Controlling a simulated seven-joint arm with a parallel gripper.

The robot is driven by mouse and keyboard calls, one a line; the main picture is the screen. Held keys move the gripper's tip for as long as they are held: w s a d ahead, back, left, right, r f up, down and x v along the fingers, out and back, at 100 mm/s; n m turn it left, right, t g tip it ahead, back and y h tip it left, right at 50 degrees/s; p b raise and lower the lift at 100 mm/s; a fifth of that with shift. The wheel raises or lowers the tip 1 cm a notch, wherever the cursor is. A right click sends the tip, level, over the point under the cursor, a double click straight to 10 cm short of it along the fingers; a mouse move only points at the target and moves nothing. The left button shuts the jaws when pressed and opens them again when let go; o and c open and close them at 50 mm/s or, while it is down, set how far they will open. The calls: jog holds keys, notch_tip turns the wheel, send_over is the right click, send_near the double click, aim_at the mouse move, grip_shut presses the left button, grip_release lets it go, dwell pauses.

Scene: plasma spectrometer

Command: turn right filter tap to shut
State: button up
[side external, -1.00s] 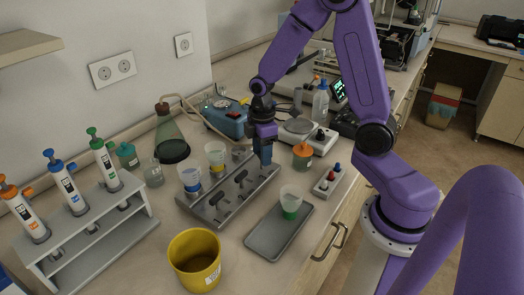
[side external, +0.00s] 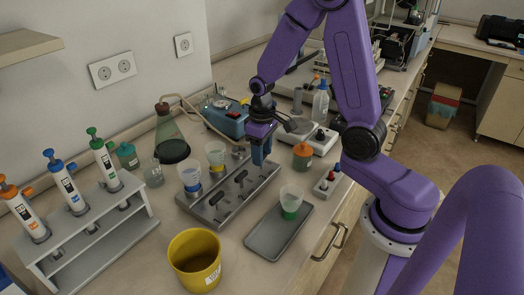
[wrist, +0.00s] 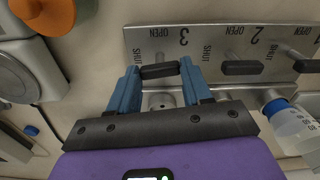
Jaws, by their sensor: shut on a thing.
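The grey filter manifold (side external: 225,205) lies on the bench, with a row of dark taps along its sloped top. My gripper (side external: 261,160) is at its right end, over the last tap. In the wrist view that right tap (wrist: 160,71), beside the number 3, has its dark bar between my two blue fingertips (wrist: 159,70); my gripper is shut on it. The bar lies nearly crosswise in that view, slightly tilted. OPEN and SHUT are marked near it. The tap by the number 2 (wrist: 242,68) stands free to its right. In the side view my fingers hide the right tap.
Cups with blue (side external: 189,178) and yellow (side external: 215,157) bands stand behind the manifold. A grey tray (side external: 270,240) with a green-based cup (side external: 291,200) lies in front. An orange-lidded jar (side external: 302,156) and a switch box (side external: 328,184) are to the right.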

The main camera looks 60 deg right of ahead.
jog(key=shift+m, duration=0.7)
jog(key=o, duration=1.1)
jog(key=shift+c, duration=0.2)
notch_tip(320, 180, up, 18)
jog(key=shift+f, duration=0.2)
notch_tip(320, 180, up, 8)
dwell(0.9)
dwell(0.3)
